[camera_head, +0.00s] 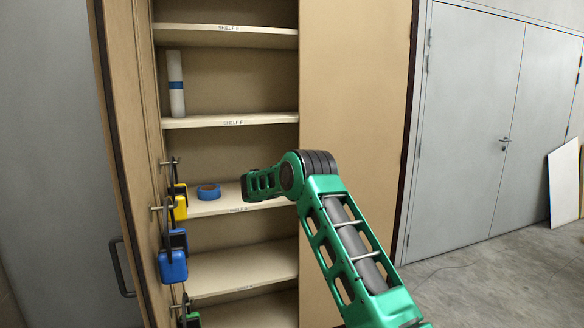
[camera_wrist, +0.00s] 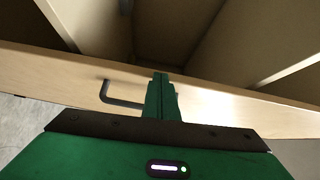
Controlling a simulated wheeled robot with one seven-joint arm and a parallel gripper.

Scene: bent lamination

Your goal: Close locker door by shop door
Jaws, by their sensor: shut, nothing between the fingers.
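The tall tan locker (camera_head: 240,150) stands open, with labelled shelves showing inside. Its left door (camera_head: 118,130) is swung open, seen nearly edge-on, with a dark bar handle (camera_head: 122,267) on its outer face. A tan panel (camera_head: 352,110) covers the locker's right side. The grey double shop door (camera_head: 470,130) stands to the right and is closed. In the wrist view, my gripper (camera_wrist: 161,77) is shut and empty, in front of a tan wooden panel (camera_wrist: 45,75) with a dark handle (camera_wrist: 118,97) just left of the fingers. Whether the fingers touch the panel, I cannot tell.
Padlocks, yellow (camera_head: 180,203) and blue (camera_head: 172,265), hang from pegs on the open door's inner side. A blue tape roll (camera_head: 208,191) and a white roll (camera_head: 176,83) sit on shelves. A white board (camera_head: 563,183) leans at far right.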

